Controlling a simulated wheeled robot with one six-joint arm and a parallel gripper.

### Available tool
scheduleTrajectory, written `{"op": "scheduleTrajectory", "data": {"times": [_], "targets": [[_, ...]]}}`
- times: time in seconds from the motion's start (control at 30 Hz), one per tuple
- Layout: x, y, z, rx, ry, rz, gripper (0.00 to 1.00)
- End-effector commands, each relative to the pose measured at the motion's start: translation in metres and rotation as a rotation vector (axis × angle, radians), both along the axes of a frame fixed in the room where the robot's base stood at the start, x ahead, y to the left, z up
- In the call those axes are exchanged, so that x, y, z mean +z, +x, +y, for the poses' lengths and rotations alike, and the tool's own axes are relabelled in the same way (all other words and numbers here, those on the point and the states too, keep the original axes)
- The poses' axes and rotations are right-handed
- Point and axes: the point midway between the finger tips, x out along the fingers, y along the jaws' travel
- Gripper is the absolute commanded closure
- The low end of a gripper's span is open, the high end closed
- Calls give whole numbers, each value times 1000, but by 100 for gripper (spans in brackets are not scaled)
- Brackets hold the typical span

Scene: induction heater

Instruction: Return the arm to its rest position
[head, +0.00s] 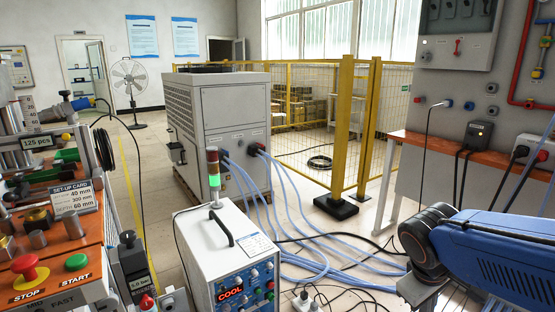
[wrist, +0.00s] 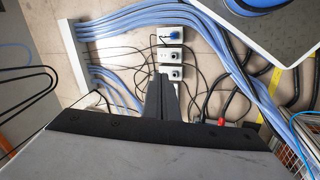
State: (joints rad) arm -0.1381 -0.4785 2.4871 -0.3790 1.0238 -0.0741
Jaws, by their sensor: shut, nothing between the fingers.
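My gripper is outside the head view. In the wrist view my gripper (wrist: 161,82) shows as two dark fingers close together, shut and empty. It points toward the floor area with blue hoses (wrist: 150,17) and white socket boxes (wrist: 171,57). No object is held.
The heater unit (head: 232,262) with display "COOL" and a signal lamp stands front centre. A grey chiller cabinet (head: 225,115) stands behind, with hoses (head: 315,240) across the floor. A yellow post (head: 343,130) and an orange bench (head: 440,148) are at right. The control panel (head: 50,265) is at left.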

Motion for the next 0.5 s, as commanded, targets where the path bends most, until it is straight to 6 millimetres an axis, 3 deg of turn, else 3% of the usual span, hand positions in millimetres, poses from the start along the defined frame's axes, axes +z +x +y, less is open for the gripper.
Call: {"op": "scheduleTrajectory", "data": {"times": [0.2,0.5], "targets": [[16,-32,16,-156,189,-137,100],[32,-56,38,-291,375,-267,100]]}}
